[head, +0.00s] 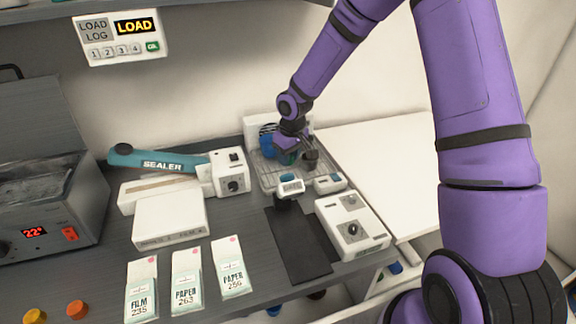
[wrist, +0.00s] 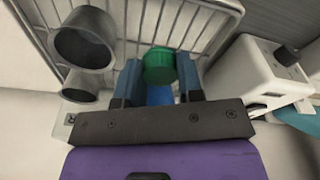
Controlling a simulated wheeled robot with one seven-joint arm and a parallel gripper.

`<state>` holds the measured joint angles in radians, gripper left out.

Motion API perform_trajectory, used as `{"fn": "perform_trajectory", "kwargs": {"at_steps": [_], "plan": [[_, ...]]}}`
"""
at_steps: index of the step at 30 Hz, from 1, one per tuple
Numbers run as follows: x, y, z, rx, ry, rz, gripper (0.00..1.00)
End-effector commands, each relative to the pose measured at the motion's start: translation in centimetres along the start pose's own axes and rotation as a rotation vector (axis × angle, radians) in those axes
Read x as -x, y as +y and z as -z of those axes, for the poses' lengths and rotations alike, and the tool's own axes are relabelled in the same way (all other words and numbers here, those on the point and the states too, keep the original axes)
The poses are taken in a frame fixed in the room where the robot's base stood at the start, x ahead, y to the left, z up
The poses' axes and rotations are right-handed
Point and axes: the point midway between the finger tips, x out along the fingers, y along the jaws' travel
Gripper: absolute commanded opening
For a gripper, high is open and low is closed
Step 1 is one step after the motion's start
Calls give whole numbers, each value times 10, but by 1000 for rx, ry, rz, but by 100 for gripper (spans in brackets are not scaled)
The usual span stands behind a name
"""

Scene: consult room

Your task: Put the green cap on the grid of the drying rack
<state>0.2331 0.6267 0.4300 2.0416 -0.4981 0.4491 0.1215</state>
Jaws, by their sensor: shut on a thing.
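The green cap (wrist: 160,66) sits between the two fingers of my gripper (wrist: 161,84) in the wrist view. My gripper is shut on it. In the head view my gripper (head: 289,150) is over the drying rack (head: 268,181), and a bit of the green cap (head: 287,158) shows under it. The wire grid of the rack (wrist: 195,22) lies beyond the cap in the wrist view. I cannot tell whether the cap touches the grid.
A blue object (head: 267,142) stands on the rack left of my gripper. Grey cups (wrist: 85,40) stand close beside it in the wrist view, and one shows right of it in the head view (head: 311,158). The sealer (head: 160,160) lies left of the rack.

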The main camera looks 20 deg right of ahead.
Motion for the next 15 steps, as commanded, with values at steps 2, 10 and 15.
{"fn": "perform_trajectory", "kwargs": {"at_steps": [2,10,15], "plan": [[-4,0,-1,-1,0,0,8],[-36,0,-5,0,-2,1,8],[-39,0,-5,-1,1,0,8]]}}
